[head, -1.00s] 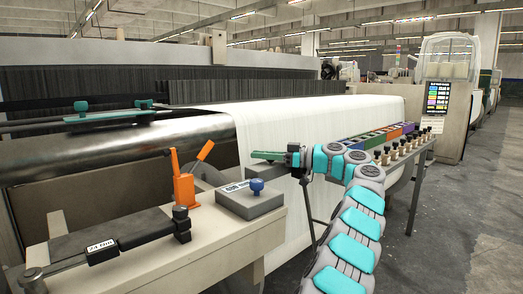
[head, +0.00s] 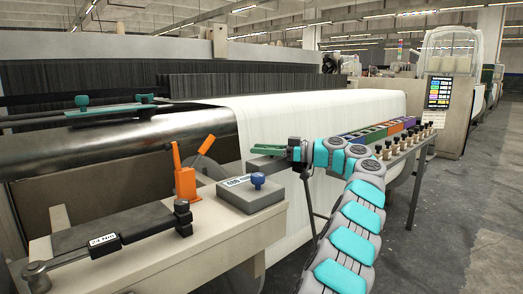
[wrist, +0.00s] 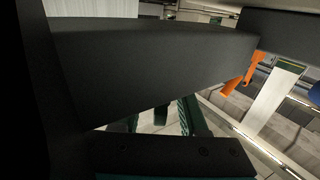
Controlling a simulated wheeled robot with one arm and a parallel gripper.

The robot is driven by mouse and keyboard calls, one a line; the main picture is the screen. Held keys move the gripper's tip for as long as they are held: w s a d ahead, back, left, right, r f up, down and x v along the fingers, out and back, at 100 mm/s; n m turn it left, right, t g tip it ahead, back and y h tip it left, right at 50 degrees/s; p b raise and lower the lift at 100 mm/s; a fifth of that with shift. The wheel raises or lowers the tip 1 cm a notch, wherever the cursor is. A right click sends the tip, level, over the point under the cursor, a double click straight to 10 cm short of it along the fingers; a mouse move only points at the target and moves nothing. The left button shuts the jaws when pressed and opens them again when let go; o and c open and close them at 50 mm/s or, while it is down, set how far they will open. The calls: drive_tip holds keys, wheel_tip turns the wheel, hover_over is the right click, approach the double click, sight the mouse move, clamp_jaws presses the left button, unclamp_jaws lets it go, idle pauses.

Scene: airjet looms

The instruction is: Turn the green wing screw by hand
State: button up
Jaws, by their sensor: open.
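Two green wing screws stand on a long green bar (head: 112,111) above the dark metal roller at the left of the head view. One is the left wing screw (head: 82,102), the other the right wing screw (head: 147,98). My gripper (head: 262,151) is well to their right in the picture, in front of the white cloth, apart from both. Its jaws are open, with nothing seen between them. In the wrist view, dark finger parts and green pieces fill the middle; no wing screw can be made out there.
A beige bench (head: 190,236) in front carries an orange clamp (head: 185,178), a grey box with a blue knob (head: 257,181) and a black lever tool (head: 105,243). At right a narrow stand holds coloured bins (head: 375,134) and several dark-topped pegs. Grey floor lies open at far right.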

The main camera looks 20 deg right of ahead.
drive_tip(key=v, duration=0.7)
drive_tip(key=shift+s+d, duration=0.2)
drive_tip(key=shift+d, duration=0.05)
idle(0.3)
